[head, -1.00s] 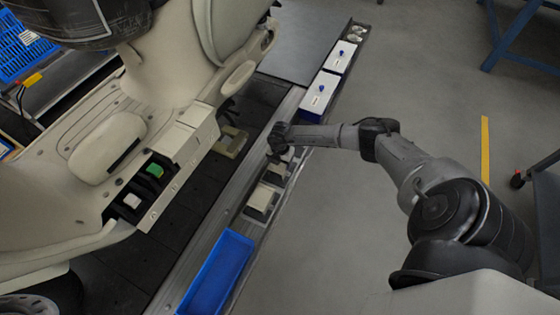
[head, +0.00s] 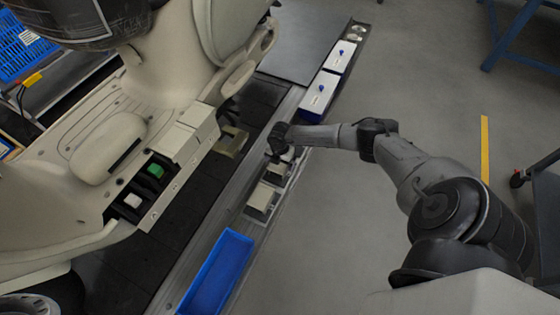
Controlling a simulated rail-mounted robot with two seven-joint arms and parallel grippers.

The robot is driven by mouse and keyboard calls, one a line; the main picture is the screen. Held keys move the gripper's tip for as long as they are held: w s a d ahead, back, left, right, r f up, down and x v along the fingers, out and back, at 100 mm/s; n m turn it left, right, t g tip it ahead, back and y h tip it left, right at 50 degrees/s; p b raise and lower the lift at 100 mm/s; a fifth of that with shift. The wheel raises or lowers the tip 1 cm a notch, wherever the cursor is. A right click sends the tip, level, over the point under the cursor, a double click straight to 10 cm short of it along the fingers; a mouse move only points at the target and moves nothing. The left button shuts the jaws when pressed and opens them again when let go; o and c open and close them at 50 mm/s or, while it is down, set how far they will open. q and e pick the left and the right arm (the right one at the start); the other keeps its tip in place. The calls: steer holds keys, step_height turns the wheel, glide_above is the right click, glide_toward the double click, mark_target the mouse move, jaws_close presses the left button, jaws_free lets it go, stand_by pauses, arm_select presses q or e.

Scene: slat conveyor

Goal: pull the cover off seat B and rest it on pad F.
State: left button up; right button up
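A row of seats runs along the edge of the large cream body on the left. Two seats are open dark recesses, one with a green block (head: 155,171) and one with a white block (head: 132,201). Two cream covers (head: 197,116) (head: 179,144) close the seats farther up; the seat letters are too small to read surely. Cream pieces sit on dark pads (head: 276,173) (head: 261,201) along the rail; I cannot tell which is pad F. My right gripper (head: 275,152) points down over the rail's upper pad, partly hiding it; its fingers are unclear. My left gripper is out of view.
A blue tray (head: 218,275) lies on the rail below the pads. Two white-topped boxes with blue knobs (head: 319,91) (head: 340,57) stand farther up the rail. The dark slat conveyor (head: 185,225) lies between body and rail. Open floor lies right.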

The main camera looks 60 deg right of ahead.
steer(key=shift+o, duration=0.3)
steer(key=shift+r, duration=0.2)
step_height(320, 180, up, 13)
steer(key=p, duration=0.7)
steer(key=shift+r, duration=0.2)
